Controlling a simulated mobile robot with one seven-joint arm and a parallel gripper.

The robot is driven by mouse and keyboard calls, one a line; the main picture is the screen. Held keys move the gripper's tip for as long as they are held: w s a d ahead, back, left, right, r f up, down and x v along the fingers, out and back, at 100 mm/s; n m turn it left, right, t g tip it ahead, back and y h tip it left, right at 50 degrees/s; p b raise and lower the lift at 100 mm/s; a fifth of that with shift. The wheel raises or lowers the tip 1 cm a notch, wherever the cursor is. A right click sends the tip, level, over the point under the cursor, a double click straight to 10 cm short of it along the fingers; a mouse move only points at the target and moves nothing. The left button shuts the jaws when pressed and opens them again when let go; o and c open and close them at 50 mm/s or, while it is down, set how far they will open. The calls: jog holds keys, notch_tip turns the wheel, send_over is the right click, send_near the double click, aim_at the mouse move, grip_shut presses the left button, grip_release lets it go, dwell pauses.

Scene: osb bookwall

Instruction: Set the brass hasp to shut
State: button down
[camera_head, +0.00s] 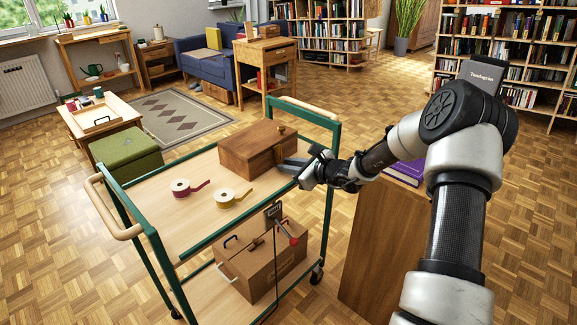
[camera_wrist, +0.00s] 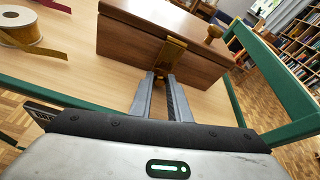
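The wooden box (camera_head: 259,148) with a lid stands on the trolley's top shelf, and its lid looks down. In the wrist view the brass hasp (camera_wrist: 171,53) runs from the lid's edge down the front face of the box (camera_wrist: 125,43). Whether it is fully down against the face I cannot tell. My gripper (camera_wrist: 161,77) points at the box front, its two fingers a little apart at the hasp's lower end. Contact is not clear. In the head view my gripper (camera_head: 288,165) is at the box's right side and the hasp is hidden.
A brass-coloured knob (camera_wrist: 215,31) stands at the box's right. Two ribbon rolls, red (camera_head: 181,188) and yellow (camera_head: 225,198), lie left on the shelf. The trolley's green frame (camera_head: 331,170) rises close to my gripper. A carton (camera_head: 262,267) sits on the lower shelf.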

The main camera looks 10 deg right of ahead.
jog(key=shift+s+r+p, duration=0.1)
jog(key=shift+r+p, duration=0.3)
jog(key=shift+p, duration=0.35)
jog(key=shift+d+f+g, duration=0.15)
jog(key=shift+f+g, duration=0.1)
jog(key=shift+g, duration=0.05)
jog(key=c, duration=1.9)
grip_release()
jog(key=shift+c, duration=0.2)
jog(key=shift+s, duration=0.1)
jog(key=p+v, duration=0.2)
jog(key=v, duration=1.5)
jog(key=shift+s+r+p, duration=0.15)
jog(key=shift+r+p, duration=0.1)
jog(key=shift+p, duration=0.15)
